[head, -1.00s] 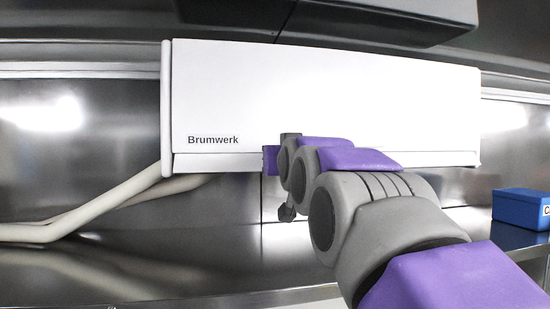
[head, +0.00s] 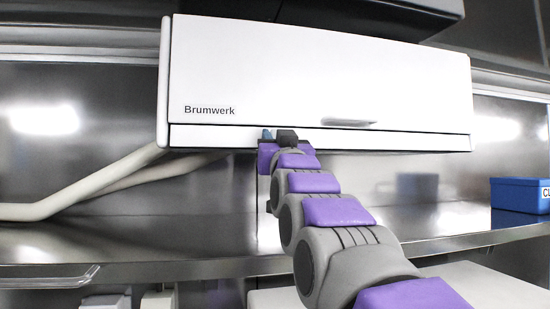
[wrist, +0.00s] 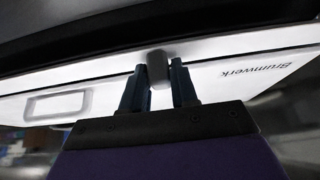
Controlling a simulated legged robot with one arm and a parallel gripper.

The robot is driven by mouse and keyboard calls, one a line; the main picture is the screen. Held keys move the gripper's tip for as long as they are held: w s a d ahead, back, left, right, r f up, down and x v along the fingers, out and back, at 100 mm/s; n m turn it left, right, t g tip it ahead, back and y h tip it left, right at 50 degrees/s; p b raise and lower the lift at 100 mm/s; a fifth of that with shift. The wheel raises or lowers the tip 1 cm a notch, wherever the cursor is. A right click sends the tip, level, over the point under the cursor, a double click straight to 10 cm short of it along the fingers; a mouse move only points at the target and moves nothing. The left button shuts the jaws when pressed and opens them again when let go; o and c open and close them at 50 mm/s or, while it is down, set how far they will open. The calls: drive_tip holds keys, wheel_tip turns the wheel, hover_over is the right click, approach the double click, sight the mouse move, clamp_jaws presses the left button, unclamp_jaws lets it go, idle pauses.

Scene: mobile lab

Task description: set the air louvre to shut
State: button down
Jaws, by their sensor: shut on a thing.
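The white wall unit marked Brumwerk (head: 300,80) hangs above the counter, with a narrow strip (head: 220,136) along its lower front edge. In the wrist view, a small grey tab (wrist: 157,69) sticks out from the lower edge of the unit (wrist: 215,53). My gripper (wrist: 158,85) has its dark blue fingers on either side of this tab and is shut on it. In the head view my gripper (head: 276,136) is at the unit's lower edge, left of the middle. The tab is mostly hidden there, and the louvre's setting cannot be made out.
A grey handle (head: 349,122) sits on the unit's front, right of my gripper; it also shows in the wrist view (wrist: 60,104). Pale pipes (head: 85,195) run down at the left. A blue box (head: 518,194) stands at the right on the steel counter (head: 200,255).

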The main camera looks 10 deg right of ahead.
drive_tip(key=shift+w+f+t+b, duration=0.4)
drive_tip(key=shift+f+t+b, duration=0.35)
drive_tip(key=shift+b, duration=0.3)
drive_tip(key=shift+s+r+t+b, duration=0.1)
drive_tip(key=shift+r+t+b, duration=0.1)
drive_tip(key=shift+t+b, duration=0.25)
drive_tip(key=shift+s+r, duration=0.1)
drive_tip(key=shift+r, duration=0.05)
drive_tip(key=c, duration=1.4)
unclamp_jaws()
drive_tip(key=o, duration=0.4)
drive_tip(key=shift+a, duration=0.1)
drive_tip(key=shift+o, duration=0.2)
